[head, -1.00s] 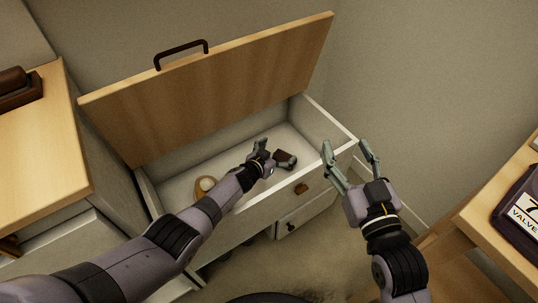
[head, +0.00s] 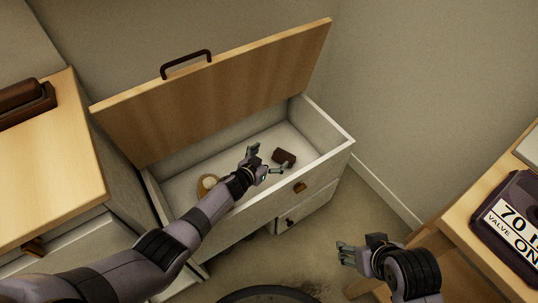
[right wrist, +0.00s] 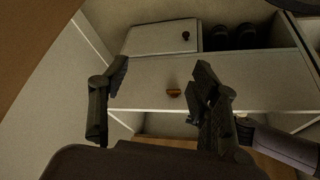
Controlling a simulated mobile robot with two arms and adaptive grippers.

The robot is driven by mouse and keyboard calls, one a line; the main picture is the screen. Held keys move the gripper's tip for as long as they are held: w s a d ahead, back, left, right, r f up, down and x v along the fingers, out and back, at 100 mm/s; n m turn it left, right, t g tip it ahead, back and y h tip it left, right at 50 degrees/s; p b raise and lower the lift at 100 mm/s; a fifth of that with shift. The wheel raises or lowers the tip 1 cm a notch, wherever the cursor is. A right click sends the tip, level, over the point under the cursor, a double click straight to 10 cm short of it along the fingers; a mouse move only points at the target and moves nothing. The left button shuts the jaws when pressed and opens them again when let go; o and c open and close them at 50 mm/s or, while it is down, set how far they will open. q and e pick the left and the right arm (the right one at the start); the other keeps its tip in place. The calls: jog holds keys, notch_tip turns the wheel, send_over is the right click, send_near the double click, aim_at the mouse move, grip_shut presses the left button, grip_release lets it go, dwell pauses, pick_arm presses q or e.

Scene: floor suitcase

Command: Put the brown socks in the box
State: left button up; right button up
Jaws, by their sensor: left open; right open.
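The box (head: 322,167) is a white chest with its wooden lid (head: 215,95) raised. A small dark brown bundle (head: 284,156), which looks like the brown socks, lies on the box floor towards the right. My left gripper (head: 268,161) is open over the inside of the box, just left of the bundle, with its fingers spread and nothing between them. My right gripper (head: 346,253) is open and empty, outside the box to its lower right. Its two spread fingers (right wrist: 162,76) also show in the right wrist view, before the white front.
A round tan item (head: 208,183) lies in the box at the left. A dark case (head: 515,215) lies on the wooden table at the right. A brown object (head: 25,100) sits on the left cabinet. Dark shoes (right wrist: 233,37) show in an open compartment.

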pick_arm(q)
jog(key=shift+s+a+r, duration=0.15)
jog(key=shift+s+a, duration=0.05)
jog(key=shift+s, duration=0.05)
pick_arm(e)
jog(key=shift+s+d+f+g, duration=0.2)
jog(key=shift+s+g, duration=0.15)
jog(key=shift+s, duration=0.4)
jog(key=shift+s+d+f+g, duration=0.1)
jog(key=shift+s+d+g, duration=0.2)
jog(key=shift+s, duration=0.4)
jog(key=shift+a, duration=0.1)
